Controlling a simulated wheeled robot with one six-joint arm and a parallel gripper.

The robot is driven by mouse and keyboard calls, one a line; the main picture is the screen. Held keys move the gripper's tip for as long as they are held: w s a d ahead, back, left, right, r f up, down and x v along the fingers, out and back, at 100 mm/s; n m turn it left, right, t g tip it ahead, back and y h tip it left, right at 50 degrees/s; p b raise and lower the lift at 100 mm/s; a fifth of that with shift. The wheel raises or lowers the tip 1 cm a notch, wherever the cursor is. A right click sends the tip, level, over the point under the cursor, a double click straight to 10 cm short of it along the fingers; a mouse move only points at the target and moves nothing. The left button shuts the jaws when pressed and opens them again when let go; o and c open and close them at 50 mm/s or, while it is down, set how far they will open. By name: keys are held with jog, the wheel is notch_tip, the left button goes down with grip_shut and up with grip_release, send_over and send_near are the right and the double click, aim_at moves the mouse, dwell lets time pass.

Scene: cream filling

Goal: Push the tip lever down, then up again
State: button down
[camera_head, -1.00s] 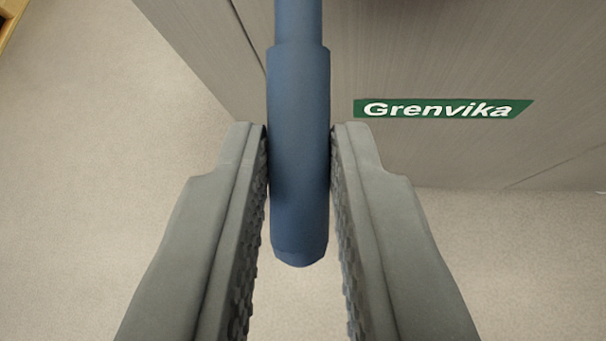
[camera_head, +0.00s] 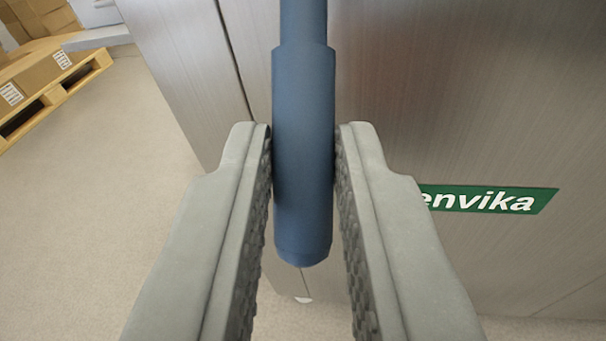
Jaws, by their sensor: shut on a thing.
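The tip lever (camera_head: 304,150) shows as a blue rounded handle on a thinner blue rod that runs out of the top of the view. My gripper (camera_head: 304,150) is shut on the handle, with one grey ridged finger on each side of it. The handle's lower end sticks out below the fingertips toward me. The rod's far end is out of view.
A brushed-metal machine body (camera_head: 440,90) with a green label (camera_head: 490,199) stands behind the lever. A wooden pallet (camera_head: 60,88) with cardboard boxes (camera_head: 50,70) is at the upper left. The floor (camera_head: 110,180) between is clear.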

dwell(0.4)
jog(key=c, duration=1.3)
grip_release()
jog(key=shift+f, duration=0.1)
jog(key=shift+c, duration=0.2)
